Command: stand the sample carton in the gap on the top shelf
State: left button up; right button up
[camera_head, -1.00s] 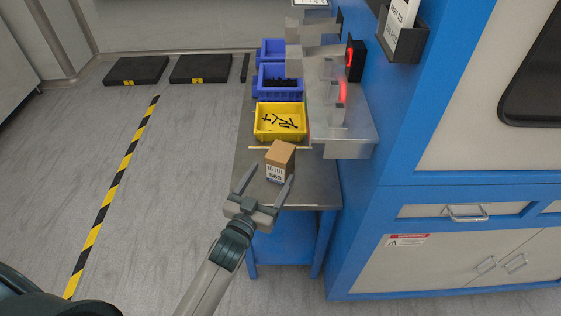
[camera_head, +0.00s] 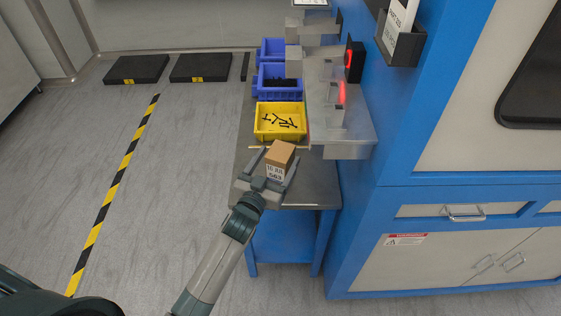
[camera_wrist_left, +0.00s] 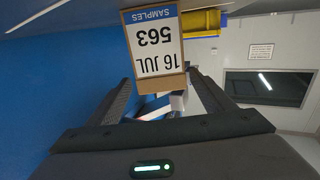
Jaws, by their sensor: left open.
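The sample carton (camera_head: 280,157) is a small brown box with a white label, standing on the near end of the metal side table. In the left wrist view the carton (camera_wrist_left: 155,45) shows upside down, its label reading "16 JUL 563 SAMPLES". My left gripper (camera_head: 279,167) is open, with its fingers reaching along both sides of the carton. In the left wrist view the carton lies between and beyond the fingertips. I cannot tell whether either finger touches it. The top shelf and its gap do not show clearly. My right gripper is not in view.
A yellow bin (camera_head: 261,133) with dark bolts stands just behind the carton, and blue bins (camera_head: 262,92) stand farther back. A metal ledge (camera_head: 357,137) with a red-lit unit lies to the right, beside the blue cabinet (camera_head: 362,240). The floor at left is open.

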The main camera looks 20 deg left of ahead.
aim_at(280, 151)
pick_arm(q)
jog(key=shift+w+r, duration=0.2)
jog(key=shift+w, duration=1.45)
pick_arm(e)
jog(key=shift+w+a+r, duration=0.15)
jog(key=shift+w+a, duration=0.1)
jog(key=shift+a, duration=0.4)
pick_arm(q)
grip_shut()
jog(key=shift+r, duration=0.1)
